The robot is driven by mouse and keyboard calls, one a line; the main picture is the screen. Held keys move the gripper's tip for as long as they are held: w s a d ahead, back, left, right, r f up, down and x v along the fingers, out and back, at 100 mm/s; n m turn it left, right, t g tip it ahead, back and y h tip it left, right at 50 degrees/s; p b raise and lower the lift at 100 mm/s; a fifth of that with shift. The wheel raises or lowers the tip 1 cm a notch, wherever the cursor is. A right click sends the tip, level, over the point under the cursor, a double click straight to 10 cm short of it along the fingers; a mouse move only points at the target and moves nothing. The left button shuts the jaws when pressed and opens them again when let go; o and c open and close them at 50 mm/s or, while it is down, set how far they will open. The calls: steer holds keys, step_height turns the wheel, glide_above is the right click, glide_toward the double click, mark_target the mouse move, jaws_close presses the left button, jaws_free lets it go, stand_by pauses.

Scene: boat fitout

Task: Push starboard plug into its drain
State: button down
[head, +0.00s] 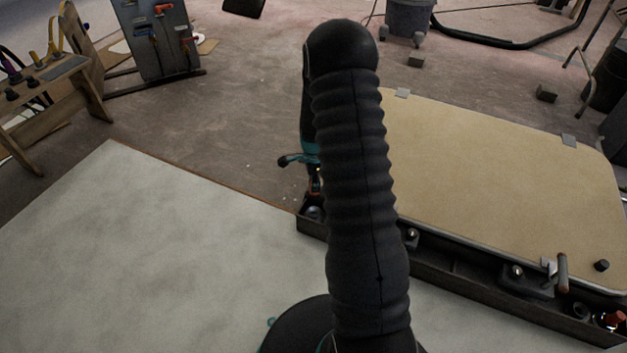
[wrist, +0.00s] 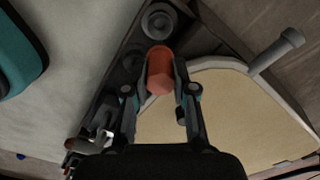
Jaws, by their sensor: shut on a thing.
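My gripper (wrist: 160,82) is shut on an orange-red plug (wrist: 159,70), gripped between its two fingertips. In the wrist view a round dark drain fitting (wrist: 158,22) lies just beyond the plug, in the dark trough. The plug appears off to the side of that fitting, and I cannot tell how high it is held. In the head view my arm covers much of the middle; my gripper (head: 314,180) shows beside it, over the trough's left end. A dark round fitting (head: 313,213) is partly visible below it.
The dark trough (head: 450,268) runs along a tan panel (head: 500,170), with small fittings and an upright handle (head: 562,272). A red item (head: 612,320) lies at its right end. A pale flat surface (head: 130,250) is clear at left. A wooden rack (head: 85,75) stands behind.

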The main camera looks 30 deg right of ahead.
mark_target(314, 197)
steer(key=shift+f+b, duration=1.75)
steer(key=shift+f, duration=1.45)
steer(key=shift+f, duration=0.1)
steer(key=shift+f+b, duration=0.9)
steer(key=shift+f, duration=1.5)
steer(key=c, duration=0.9)
jaws_free()
steer(key=shift+o, duration=0.2)
step_height(314, 197, up, 12)
